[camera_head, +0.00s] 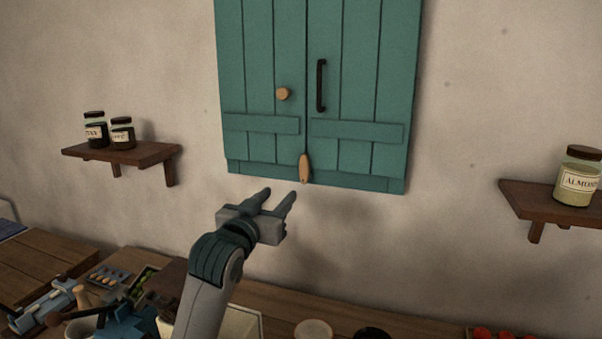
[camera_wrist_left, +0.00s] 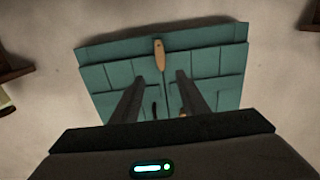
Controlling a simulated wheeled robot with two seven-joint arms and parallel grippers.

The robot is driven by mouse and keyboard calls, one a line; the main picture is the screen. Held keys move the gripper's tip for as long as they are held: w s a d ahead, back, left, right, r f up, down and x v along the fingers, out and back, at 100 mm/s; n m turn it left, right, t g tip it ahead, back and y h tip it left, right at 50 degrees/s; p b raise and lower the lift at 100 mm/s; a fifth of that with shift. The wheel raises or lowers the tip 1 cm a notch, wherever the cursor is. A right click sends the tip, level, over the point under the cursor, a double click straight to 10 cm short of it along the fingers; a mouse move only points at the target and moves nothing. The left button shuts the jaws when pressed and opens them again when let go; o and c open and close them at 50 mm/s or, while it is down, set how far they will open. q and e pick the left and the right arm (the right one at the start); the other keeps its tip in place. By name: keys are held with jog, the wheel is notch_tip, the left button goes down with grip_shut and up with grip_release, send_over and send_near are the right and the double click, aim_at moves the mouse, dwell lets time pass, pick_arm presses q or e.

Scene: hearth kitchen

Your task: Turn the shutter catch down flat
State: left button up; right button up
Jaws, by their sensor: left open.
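The shutter catch (camera_head: 305,168) is a small light-wood piece at the bottom middle of the closed teal shutters (camera_head: 360,100). It stands upright, across the seam between the two leaves. It also shows in the left wrist view (camera_wrist_left: 160,54), above and between my fingers. My left gripper (camera_head: 281,197) is open and empty, below and a little left of the catch in the head view, and apart from it. The left wrist view shows its two fingers (camera_wrist_left: 158,88) spread toward the shutters. My right gripper is not in view.
The left leaf has a round wooden knob (camera_head: 283,94); the right has a black handle (camera_head: 321,86). Shelves with jars flank the shutters, left (camera_head: 120,153) and right (camera_head: 525,200). A cluttered counter (camera_head: 280,303) runs below. The wall around the catch is clear.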

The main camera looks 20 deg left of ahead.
aim_at(303, 170)
pick_arm(q)
jog(key=w+p, duration=0.2)
jog(key=w, duration=0.3)
jog(key=w+p, duration=0.2)
jog(key=w, duration=0.3)
jog(key=w+p, duration=0.2)
jog(key=w, duration=0.4)
jog(key=shift+w+d+p, duration=0.1)
jog(key=shift+d+p, duration=0.15)
jog(key=shift+p, duration=0.1)
jog(key=shift+w, duration=0.6)
jog(key=shift+c, duration=0.3)
grip_shut()
